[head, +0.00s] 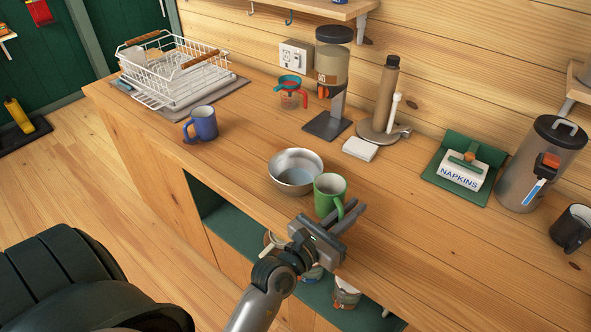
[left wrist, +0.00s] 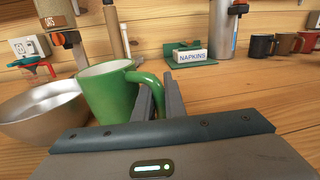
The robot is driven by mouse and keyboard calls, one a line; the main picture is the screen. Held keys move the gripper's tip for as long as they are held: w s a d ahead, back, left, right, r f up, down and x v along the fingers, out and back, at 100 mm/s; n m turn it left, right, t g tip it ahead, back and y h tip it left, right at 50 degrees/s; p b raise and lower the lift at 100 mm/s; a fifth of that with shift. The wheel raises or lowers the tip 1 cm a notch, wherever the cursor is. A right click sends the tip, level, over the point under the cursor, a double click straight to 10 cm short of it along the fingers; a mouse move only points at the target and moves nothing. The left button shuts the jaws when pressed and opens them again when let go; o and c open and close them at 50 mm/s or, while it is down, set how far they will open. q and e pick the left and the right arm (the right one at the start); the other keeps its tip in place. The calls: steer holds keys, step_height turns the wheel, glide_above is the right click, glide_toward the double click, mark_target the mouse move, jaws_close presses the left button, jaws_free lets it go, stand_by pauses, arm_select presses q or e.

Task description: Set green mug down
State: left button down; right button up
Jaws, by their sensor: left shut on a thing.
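The green mug (head: 328,192) is upright at the counter's front part, just right of the metal bowl (head: 295,174). My left gripper (head: 350,216) is shut on its handle, at the mug's front right side. The mug also shows in the left wrist view (left wrist: 108,92), with the handle running between the fingers (left wrist: 160,98). The mug's base is partly hidden, and I cannot tell whether it touches the wooden counter (head: 420,240). My right gripper is not in view.
A blue mug (head: 201,124) and a white dish rack (head: 172,75) stand to the left. A napkin holder (head: 463,176), a grey dispenser (head: 540,165) and a dark mug (head: 571,228) stand to the right. The counter is clear between the green mug and the napkin holder.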

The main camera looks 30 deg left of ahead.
arm_select(q)
steer(key=shift+d+f+m, duration=0.15)
steer(key=shift+f+m, duration=0.05)
steer(key=shift+m, duration=0.1)
